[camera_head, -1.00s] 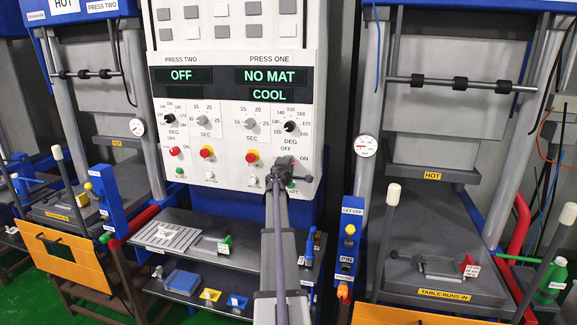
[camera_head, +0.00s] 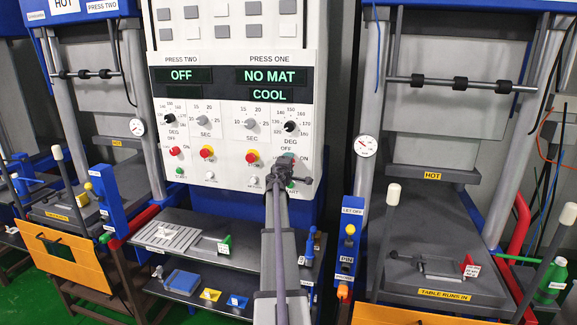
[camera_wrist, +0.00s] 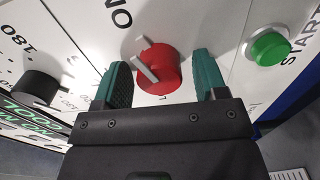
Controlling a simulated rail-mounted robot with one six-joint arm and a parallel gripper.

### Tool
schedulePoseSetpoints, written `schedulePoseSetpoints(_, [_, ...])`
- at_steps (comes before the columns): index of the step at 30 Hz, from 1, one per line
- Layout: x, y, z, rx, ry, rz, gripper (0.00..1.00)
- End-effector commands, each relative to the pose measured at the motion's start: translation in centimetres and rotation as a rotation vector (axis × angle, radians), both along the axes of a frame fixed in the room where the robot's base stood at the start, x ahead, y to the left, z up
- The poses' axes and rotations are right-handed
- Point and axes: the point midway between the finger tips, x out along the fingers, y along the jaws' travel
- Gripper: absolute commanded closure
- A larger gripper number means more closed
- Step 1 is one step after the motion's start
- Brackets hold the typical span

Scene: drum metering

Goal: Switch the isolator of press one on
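The press one isolator is a red round knob (camera_wrist: 158,70) with a pale grey bar across it, in the wrist view. The bar points up, roughly toward the ON lettering (camera_wrist: 122,18). My gripper (camera_wrist: 162,78) is open, with one green finger on each side of the knob and visible gaps between. In the head view my gripper (camera_head: 288,176) is at the lower right of the control panel and mostly hides this knob. The press one display (camera_head: 271,76) reads NO MAT, with COOL below it.
A green START button (camera_wrist: 270,46) is right of the knob, and a black dial (camera_wrist: 38,88) is left of it. Press two's red isolator (camera_head: 174,152) is at the panel's left, under a display (camera_head: 181,76) reading OFF. A shelf (camera_head: 208,240) juts out below the panel.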

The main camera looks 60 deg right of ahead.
Motion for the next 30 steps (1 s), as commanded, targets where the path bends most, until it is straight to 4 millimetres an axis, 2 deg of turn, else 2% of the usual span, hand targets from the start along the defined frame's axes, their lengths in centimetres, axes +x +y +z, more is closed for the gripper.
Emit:
schedulePoseSetpoints(6, [0.0,0.0,0.0,0.0,0.001,0.0,0.34])
schedulePoseSetpoints(10, [-0.3,0.9,0.0,0.0,0.001,0.0,0.34])
schedulePoseSetpoints(14, [-1.0,3.3,0.0,0.0,0.001,0.001,0.34])
schedulePoseSetpoints(18, [-1.9,6.9,0.0,0.0,0.001,0.001,0.34])
schedulePoseSetpoints(22, [-2.7,9.6,0.0,0.0,0.001,0.001,0.34])
schedulePoseSetpoints(25, [-2.8,10.5,0.0,0.0,0.0,0.001,0.34])
schedulePoseSetpoints(30, [-2.8,10.5,0.0,0.0,0.0,0.0,0.34])
